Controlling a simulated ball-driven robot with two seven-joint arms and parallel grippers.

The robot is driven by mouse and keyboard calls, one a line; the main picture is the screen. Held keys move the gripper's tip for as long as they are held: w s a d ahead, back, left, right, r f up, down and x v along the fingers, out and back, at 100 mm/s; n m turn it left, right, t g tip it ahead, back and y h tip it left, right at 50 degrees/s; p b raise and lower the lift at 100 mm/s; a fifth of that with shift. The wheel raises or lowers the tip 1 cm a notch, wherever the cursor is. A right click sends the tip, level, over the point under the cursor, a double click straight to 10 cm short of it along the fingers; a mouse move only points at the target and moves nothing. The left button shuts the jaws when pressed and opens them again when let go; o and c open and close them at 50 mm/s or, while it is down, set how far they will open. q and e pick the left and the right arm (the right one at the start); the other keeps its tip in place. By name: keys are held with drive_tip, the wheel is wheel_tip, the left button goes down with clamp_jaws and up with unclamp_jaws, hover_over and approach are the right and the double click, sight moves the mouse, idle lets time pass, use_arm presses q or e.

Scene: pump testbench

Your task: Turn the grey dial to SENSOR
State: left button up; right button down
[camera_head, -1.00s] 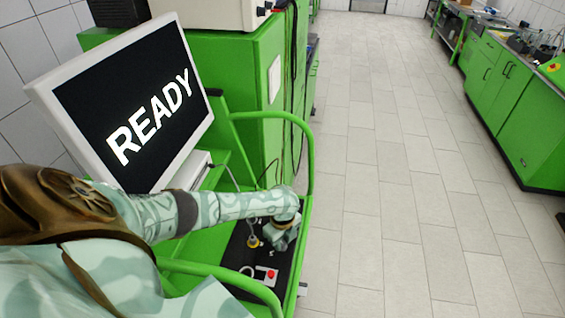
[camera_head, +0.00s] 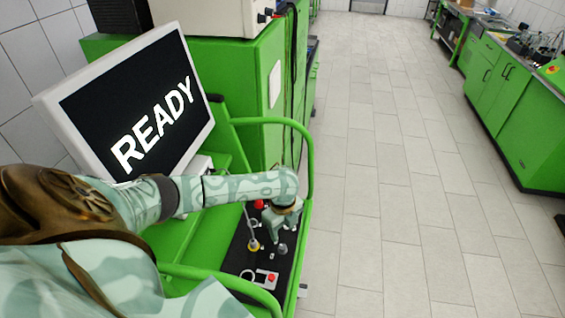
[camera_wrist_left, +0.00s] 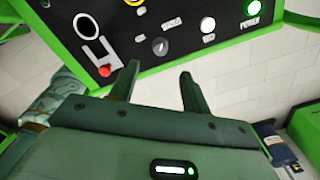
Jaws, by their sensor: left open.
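The grey dial (camera_wrist_left: 160,46) is a small round knob on the black control panel. In the left wrist view it shows just beyond the gap between my left gripper's fingers (camera_wrist_left: 159,68). The fingers are open and empty, apart from the dial. In the head view my left gripper (camera_head: 270,238) hangs over the panel, and the dial (camera_head: 282,249) shows close beside it. The labels around the dial are too small and blurred to read, so its setting cannot be told. The screen (camera_head: 140,105) reads READY. My right gripper is not in view.
The panel (camera_wrist_left: 185,55) also carries a red button on a grey plate (camera_wrist_left: 105,70), a white ring (camera_wrist_left: 86,26), a white button (camera_wrist_left: 208,24) and a lit green button (camera_wrist_left: 252,8). A green rail (camera_head: 308,170) curves beside the panel. The tiled floor to the right is clear.

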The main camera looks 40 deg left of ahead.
use_arm(q)
wheel_tip(320, 180, up, 7)
drive_tip(key=shift+r+p, duration=0.15)
drive_tip(key=shift+p, duration=0.15)
idle(0.5)
